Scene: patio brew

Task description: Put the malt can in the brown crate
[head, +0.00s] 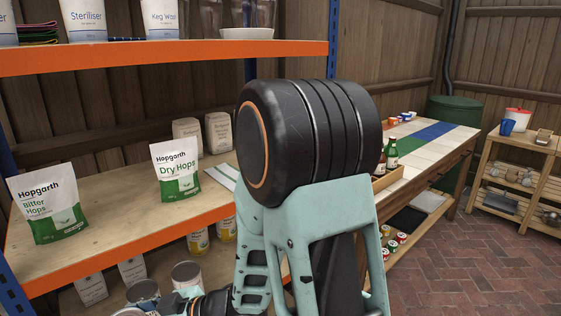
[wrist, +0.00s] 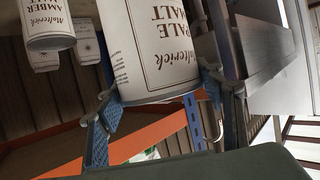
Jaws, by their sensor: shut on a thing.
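A white malt can labelled Pale Malt (wrist: 155,45) fills the upper middle of the wrist view, upside down in that picture. My gripper (wrist: 160,92) is shut on it, with one finger on each side of its lower part. A second can, labelled Amber Malt (wrist: 48,22), stands apart to the left. In the head view my arm hides much of the middle, and my gripper is low at the left among cans (head: 187,273) on the lower shelf. I cannot tell there which can is held. No brown crate is clearly identifiable.
The orange-edged shelf (head: 130,254) holds Bitter Hops (head: 48,205) and Dry Hops (head: 175,170) bags just above my gripper. A blue post (head: 333,40) stands at the shelf's right end. A workbench (head: 445,135) holds a wooden box (head: 388,180) with bottles. Brick floor (head: 470,265) is clear.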

